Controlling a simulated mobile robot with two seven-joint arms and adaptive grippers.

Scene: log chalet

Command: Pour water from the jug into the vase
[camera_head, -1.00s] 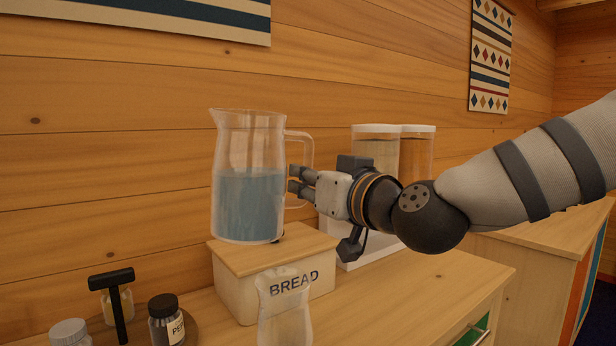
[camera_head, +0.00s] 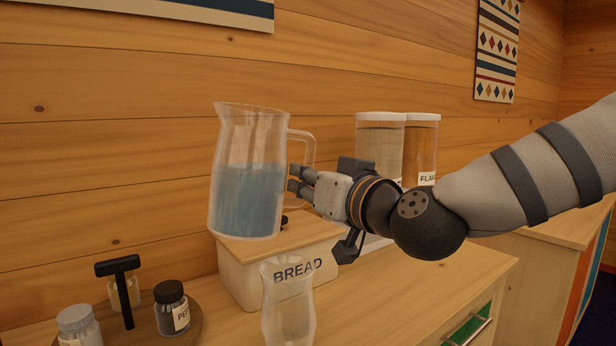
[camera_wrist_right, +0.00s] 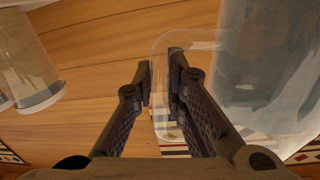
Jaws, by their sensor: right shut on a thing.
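The clear jug (camera_head: 247,190) holds blue-tinted water and hangs in the air, tilted slightly, its spout at the upper left. My right gripper (camera_head: 296,180) is shut on the jug's handle, at the jug's right side. In the right wrist view the fingers (camera_wrist_right: 158,85) close across the clear handle, with the jug body (camera_wrist_right: 262,70) to the right. The clear vase (camera_head: 288,305) stands upright on the counter, below and to the right of the jug's spout. It looks empty, and its base is cut off by the frame edge. My left gripper is not in view.
A bread box (camera_head: 240,278) stands behind the vase, under the jug. Two lidded canisters (camera_head: 381,150) (camera_head: 421,150) stand behind my right gripper. A round tray (camera_head: 195,325) at the lower left holds small jars and a black T-shaped item (camera_head: 126,300). The counter (camera_head: 400,290) is clear to the right.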

